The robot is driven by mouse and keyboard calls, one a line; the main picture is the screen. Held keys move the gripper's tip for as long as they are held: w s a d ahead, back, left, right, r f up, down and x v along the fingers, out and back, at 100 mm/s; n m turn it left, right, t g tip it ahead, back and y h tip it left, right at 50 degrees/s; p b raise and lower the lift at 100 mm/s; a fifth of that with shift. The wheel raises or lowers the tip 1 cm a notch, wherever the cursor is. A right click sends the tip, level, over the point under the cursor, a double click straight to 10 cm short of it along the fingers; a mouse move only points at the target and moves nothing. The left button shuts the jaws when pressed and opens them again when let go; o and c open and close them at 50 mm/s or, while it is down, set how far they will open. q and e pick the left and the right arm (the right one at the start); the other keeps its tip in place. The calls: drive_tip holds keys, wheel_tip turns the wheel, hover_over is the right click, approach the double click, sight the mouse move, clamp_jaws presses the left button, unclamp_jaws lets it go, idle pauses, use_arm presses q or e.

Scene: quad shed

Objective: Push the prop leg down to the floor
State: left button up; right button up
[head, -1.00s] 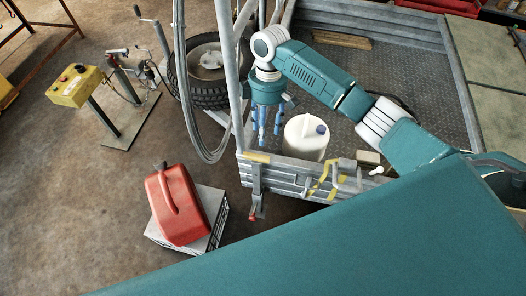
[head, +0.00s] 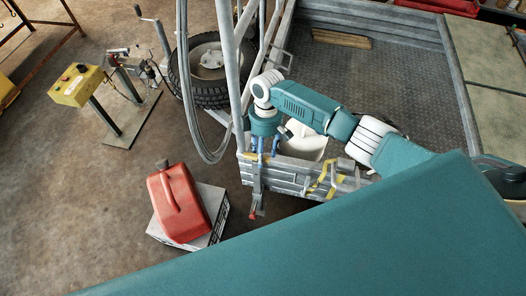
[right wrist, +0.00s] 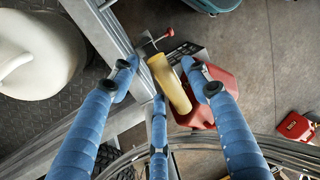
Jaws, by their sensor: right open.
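The prop leg (head: 257,190) is a grey upright bar on the outside of the trailer's corner, with a red piece near its lower end. A yellow sleeve (head: 256,157) is at its top by the trailer rail; it also shows as a yellow tube in the right wrist view (right wrist: 171,84). My right gripper (head: 266,150) is just above the trailer rail at this corner. Its blue fingers are open, with the yellow tube between their tips in the right wrist view (right wrist: 160,78). I cannot tell whether they touch it. My left gripper is not in view.
A red fuel can (head: 176,203) on a grey crate (head: 212,225) stands left of the leg. A white container (head: 303,143) is inside the trailer, behind my right arm. Grey hoses (head: 190,125) hang left of the corner. Floor between crate and leg is clear.

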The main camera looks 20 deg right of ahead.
clamp_jaws()
wheel_tip(320, 180, down, 13)
drive_tip(key=b, duration=1)
drive_tip(key=shift+f, duration=0.15)
unclamp_jaws()
wheel_tip(320, 180, up, 12)
drive_tip(key=w+d, duration=0.1)
drive_tip(key=w, duration=0.1)
drive_tip(key=shift+d, duration=0.1)
